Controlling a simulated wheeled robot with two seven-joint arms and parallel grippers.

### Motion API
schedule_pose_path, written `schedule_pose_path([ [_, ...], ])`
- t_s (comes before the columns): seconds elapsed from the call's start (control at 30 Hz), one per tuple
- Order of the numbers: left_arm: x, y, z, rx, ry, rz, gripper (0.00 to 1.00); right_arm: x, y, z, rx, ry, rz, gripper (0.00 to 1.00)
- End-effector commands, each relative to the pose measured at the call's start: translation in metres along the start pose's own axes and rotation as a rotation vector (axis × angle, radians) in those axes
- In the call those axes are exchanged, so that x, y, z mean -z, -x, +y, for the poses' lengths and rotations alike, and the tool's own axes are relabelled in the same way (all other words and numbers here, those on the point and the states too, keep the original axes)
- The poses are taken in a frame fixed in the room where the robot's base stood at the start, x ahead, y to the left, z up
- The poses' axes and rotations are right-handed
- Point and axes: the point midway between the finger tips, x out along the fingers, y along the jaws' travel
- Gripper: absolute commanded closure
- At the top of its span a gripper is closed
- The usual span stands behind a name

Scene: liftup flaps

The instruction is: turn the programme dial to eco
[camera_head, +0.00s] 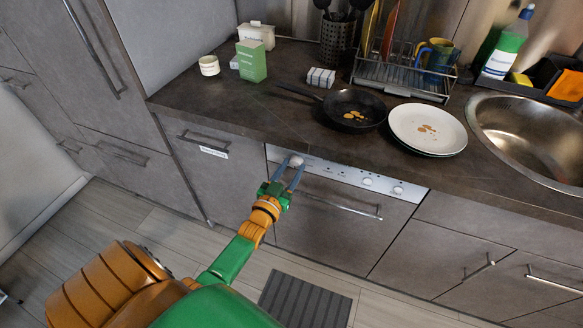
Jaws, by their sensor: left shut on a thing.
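A white control panel (337,173) runs along the top of the appliance front (330,226) under the counter. The programme dial (296,161) is a round light knob at the panel's left end. My left gripper (294,166) reaches up to it from below, with its two fingers around the dial and shut on it. The dial's marking and the eco label are too small to read. My right gripper does not show.
A horizontal handle (342,207) crosses the appliance front below the panel. Above, the counter holds a dirty pan (354,108), a plate (428,128), a dish rack (404,76) and a green box (252,62). A sink (530,130) is at right. A grey mat (305,299) lies on the floor.

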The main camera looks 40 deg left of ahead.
Motion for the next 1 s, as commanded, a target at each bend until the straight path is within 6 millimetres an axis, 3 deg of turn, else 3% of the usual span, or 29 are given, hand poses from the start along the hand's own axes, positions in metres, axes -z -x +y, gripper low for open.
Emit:
schedule_pose_path([
  [0.3, 0.0010, -0.0002, 0.0000, -0.002, -0.112, -0.006, 1.00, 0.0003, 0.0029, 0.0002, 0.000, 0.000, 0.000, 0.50],
  [0.87, 0.0011, -0.0004, -0.0002, -0.002, -0.135, -0.006, 1.00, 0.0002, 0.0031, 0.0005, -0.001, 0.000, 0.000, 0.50],
  [0.9, 0.0011, -0.0004, -0.0002, -0.002, -0.135, -0.007, 0.44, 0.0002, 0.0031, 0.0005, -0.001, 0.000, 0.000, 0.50],
  [0.97, 0.0011, -0.0003, -0.0002, -0.002, -0.135, -0.007, 0.28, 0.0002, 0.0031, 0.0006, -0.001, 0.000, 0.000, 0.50],
  [1.0, 0.0010, -0.0003, -0.0002, -0.002, -0.135, -0.007, 0.25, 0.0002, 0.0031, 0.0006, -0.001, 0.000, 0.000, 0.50],
])
